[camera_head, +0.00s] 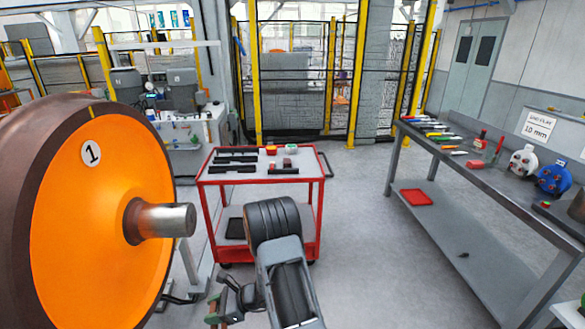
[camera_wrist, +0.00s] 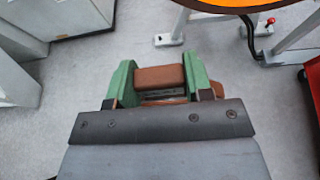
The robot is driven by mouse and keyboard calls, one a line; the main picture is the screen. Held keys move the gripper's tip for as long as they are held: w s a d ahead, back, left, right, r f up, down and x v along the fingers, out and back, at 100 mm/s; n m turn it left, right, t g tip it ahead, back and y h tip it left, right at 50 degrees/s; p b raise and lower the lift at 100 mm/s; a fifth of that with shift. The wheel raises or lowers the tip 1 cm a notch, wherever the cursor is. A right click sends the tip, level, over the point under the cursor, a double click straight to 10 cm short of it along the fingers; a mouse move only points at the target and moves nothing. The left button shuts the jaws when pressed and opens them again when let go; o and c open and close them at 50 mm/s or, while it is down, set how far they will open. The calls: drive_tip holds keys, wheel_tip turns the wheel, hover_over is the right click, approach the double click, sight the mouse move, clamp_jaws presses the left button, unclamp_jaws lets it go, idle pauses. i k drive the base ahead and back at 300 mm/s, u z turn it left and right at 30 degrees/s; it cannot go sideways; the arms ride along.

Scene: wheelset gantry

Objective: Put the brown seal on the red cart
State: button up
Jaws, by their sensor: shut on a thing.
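My gripper (camera_wrist: 158,78) shows in the wrist view with its two green fingers closed on the sides of the brown seal (camera_wrist: 160,76), a small block held above the grey floor. In the head view my gripper (camera_head: 220,313) is low at the bottom edge, in front of the cart and left of my arm; the seal is hard to make out there. The red cart (camera_head: 262,182) stands in the middle of the head view, with a pale top. A red strip of it also shows at the right edge of the wrist view (camera_wrist: 314,88).
Several black bars (camera_head: 232,169) and small coloured items lie on the cart top, with some bare surface towards its right. A large orange wheel (camera_head: 100,215) stands at left. A long workbench (camera_head: 470,175) with tools stands at right. Floor between cart and bench is clear.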

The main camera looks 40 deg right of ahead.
sight(306, 165)
drive_tip(key=z, duration=0.35)
drive_tip(key=k, duration=0.85)
drive_tip(key=z, duration=1.45)
drive_tip(key=i, duration=0.95)
drive_tip(key=z, duration=0.7)
drive_tip(key=i, duration=1.25)
drive_tip(key=u, duration=1.05)
drive_tip(key=i, duration=0.85)
drive_tip(key=u, duration=0.95)
